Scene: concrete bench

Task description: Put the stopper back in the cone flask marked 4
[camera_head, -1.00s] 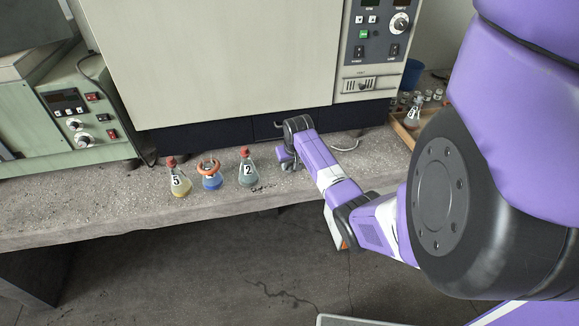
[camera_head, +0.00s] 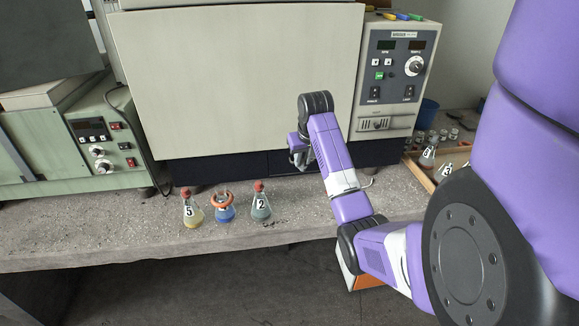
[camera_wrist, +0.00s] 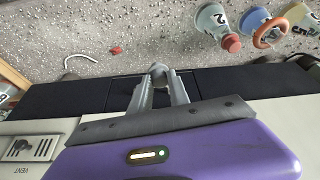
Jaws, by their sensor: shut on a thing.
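My gripper (camera_wrist: 166,80) is shut on a small grey rounded thing (camera_wrist: 158,68), partly hidden between the fingertips. It is held up in front of the big oven's dark base, right of the flasks in the head view. A small red thing, perhaps a stopper (camera_wrist: 115,50), lies loose on the bench. No flask clearly reads 4.
On the bench (camera_head: 100,232) stand a red-stoppered flask 5 (camera_head: 192,215), a blue flask (camera_head: 225,214) with an orange ring around its neck, and a red-stoppered flask 2 (camera_head: 261,207). A large oven (camera_head: 235,80) backs the bench. A wooden tray (camera_head: 418,172) is at the right.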

